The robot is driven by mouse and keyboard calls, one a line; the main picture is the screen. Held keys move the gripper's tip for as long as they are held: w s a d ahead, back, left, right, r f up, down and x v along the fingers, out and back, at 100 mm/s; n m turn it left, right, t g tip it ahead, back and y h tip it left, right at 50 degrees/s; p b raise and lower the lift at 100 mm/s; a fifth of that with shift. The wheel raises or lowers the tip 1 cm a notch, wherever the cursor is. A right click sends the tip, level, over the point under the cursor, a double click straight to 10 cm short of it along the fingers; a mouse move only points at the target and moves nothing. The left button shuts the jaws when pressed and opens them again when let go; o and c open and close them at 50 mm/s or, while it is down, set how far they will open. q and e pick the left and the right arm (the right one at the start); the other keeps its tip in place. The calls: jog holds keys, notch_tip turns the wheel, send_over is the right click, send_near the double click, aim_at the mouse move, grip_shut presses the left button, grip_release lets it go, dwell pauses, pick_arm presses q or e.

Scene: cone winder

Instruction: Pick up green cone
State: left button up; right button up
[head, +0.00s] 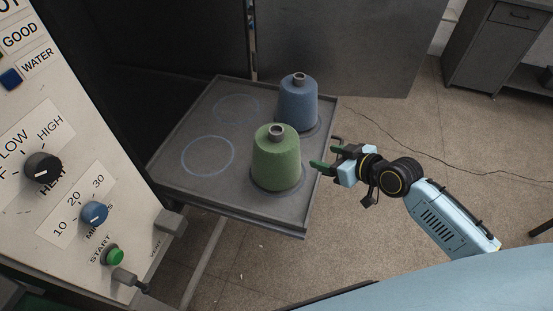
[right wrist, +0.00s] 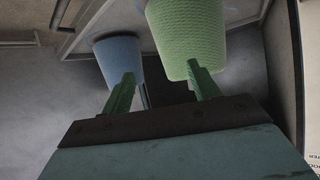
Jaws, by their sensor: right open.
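The green cone (head: 276,160) stands upright on the front right part of a grey tray table (head: 215,205), with a grey tube tip on top. My right gripper (head: 325,155) is just right of the green cone at the table's right edge, open and empty, its green fingers pointing toward the cones. In the right wrist view the green cone (right wrist: 187,35) is beyond the right finger, and the blue cone (right wrist: 120,58) is beyond the left finger. Whether a finger touches the green cone is unclear. My left gripper is not in view.
The blue cone (head: 298,103) stands behind the green one on the same table. Two empty drawn circles (head: 208,156) mark the table's left side. A control panel (head: 60,150) with knobs stands at the left. A cable (head: 410,158) lies on the floor right.

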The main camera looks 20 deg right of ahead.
jog(key=n+y, duration=0.2)
send_near(276, 129)
jog(key=x, duration=0.2)
jog(key=f+x, duration=0.1)
jog(key=x, duration=0.1)
jog(key=shift+w+b, duration=0.1)
jog(key=shift+b, duration=0.25)
jog(key=x, duration=0.5)
jog(key=shift+w+a, duration=0.25)
jog(key=shift+a, duration=0.05)
grip_shut()
jog(key=shift+r, duration=0.3)
